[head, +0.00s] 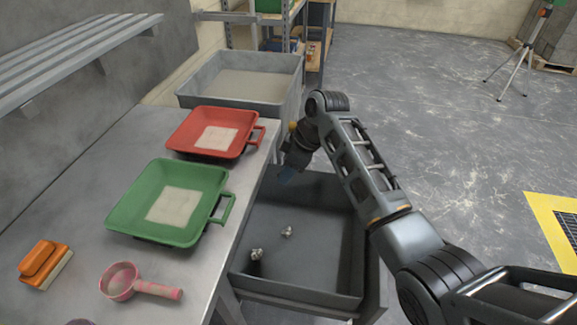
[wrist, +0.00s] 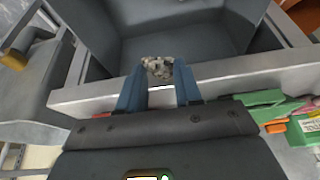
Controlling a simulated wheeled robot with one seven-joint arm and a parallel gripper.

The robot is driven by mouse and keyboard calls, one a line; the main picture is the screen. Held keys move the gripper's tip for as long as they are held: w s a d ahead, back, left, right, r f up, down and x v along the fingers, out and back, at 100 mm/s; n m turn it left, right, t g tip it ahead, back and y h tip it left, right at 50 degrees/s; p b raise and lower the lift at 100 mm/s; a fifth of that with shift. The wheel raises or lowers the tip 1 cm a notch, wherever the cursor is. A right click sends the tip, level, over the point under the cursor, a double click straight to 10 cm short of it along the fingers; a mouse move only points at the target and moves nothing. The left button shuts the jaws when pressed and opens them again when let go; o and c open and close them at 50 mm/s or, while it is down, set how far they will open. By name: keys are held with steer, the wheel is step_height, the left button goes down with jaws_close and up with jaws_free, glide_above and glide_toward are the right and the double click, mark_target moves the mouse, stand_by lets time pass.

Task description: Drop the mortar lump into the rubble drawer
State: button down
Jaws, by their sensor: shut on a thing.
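The rubble drawer (head: 300,285) is a dark grey open box pulled out beside the bench, with two small grey lumps (head: 287,231) on its floor. My gripper (head: 287,174) is at the drawer's far left corner, by the bench edge, in the head view. In the wrist view my gripper's blue fingers (wrist: 158,80) are shut on a rough grey mortar lump (wrist: 157,66) at their tips. A grey drawer wall and interior (wrist: 180,43) show beyond it. The held lump is hidden in the head view, and its height over the drawer is hard to judge.
A green tub (head: 125,212) and a red tub (head: 183,138) with pale mortar stand on the bench (head: 75,180). A pink scoop (head: 121,281) and an orange float (head: 40,262) lie in front. A large grey tub (head: 240,83) stands behind. Open floor lies right.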

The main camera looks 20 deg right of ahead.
steer(key=shift+a+f+b, duration=0.1)
steer(key=shift+f+b, duration=1.8)
steer(key=shift+f, duration=0.5)
steer(key=c, duration=0.7)
jaws_free()
steer(key=shift+s+r, duration=0.1)
steer(key=shift+r, duration=0.05)
steer(key=shift+v, duration=3.8)
